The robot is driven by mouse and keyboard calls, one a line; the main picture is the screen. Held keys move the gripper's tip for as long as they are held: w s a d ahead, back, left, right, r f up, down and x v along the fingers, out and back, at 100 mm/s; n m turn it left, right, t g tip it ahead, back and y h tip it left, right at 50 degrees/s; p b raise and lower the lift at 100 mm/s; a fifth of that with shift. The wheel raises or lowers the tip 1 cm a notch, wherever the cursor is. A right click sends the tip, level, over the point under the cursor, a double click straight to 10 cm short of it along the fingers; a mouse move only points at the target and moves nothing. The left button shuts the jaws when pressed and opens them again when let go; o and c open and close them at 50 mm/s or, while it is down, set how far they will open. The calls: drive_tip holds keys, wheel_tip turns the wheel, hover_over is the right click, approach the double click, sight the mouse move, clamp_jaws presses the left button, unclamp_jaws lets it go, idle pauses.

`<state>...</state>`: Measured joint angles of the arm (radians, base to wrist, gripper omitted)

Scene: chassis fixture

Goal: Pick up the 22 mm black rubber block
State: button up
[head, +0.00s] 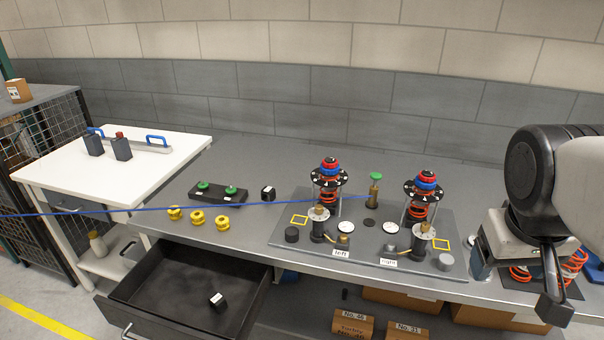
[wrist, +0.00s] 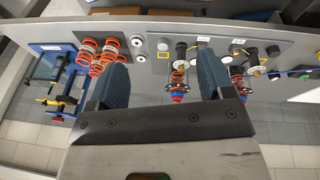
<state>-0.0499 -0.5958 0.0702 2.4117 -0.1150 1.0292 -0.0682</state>
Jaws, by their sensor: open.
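Two black blocks with white labels show in the head view. The other block (head: 217,300) lies inside the open drawer (head: 128,288). The labels are too small to read, so I cannot tell which is the 22 mm one. My gripper (head: 555,310) is at the far right of the head view, far from both blocks. In the wrist view my gripper (wrist: 160,75) is open, with nothing between its blue-grey fingers. I make out neither block in the wrist view.
A grey fixture plate (head: 290,238) with two spring struts stands mid-bench. Three yellow spools (head: 197,217) and the black tray (head: 218,196) lie to its left. A blue line crosses the head view. A white table (head: 155,170) stands at left. Orange springs (wrist: 102,57) show in the wrist view.

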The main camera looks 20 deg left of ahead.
drive_tip(key=w+a+r+n+t+h, duration=0.2)
drive_tip(key=w+a+n, duration=0.65)
drive_tip(key=w, duration=0.55)
drive_tip(key=w+a+r+n+t+h, duration=0.2)
drive_tip(key=w+a+n, duration=0.7)
drive_tip(key=w, duration=0.5)
drive_tip(key=w+a+f+n+t+y, duration=0.15)
drive_tip(key=w+a+n, duration=0.3)
drive_tip(key=a, duration=0.85)
drive_tip(key=w+a+f+n+t, duration=0.25)
drive_tip(key=a+n, duration=0.25)
drive_tip(key=a, duration=0.7)
drive_tip(key=w+a+f+n+t+y, duration=0.1)
drive_tip(key=w+a+n+t, duration=0.3)
drive_tip(key=a, duration=0.9)
drive_tip(key=n+g, duration=0.1)
approach(270, 188)
drive_tip(key=shift+w+d+f, duration=0.15)
drive_tip(key=shift+w, duration=1)
drive_tip(key=shift+f, duration=0.2)
drive_tip(key=shift+x, duration=1.3)
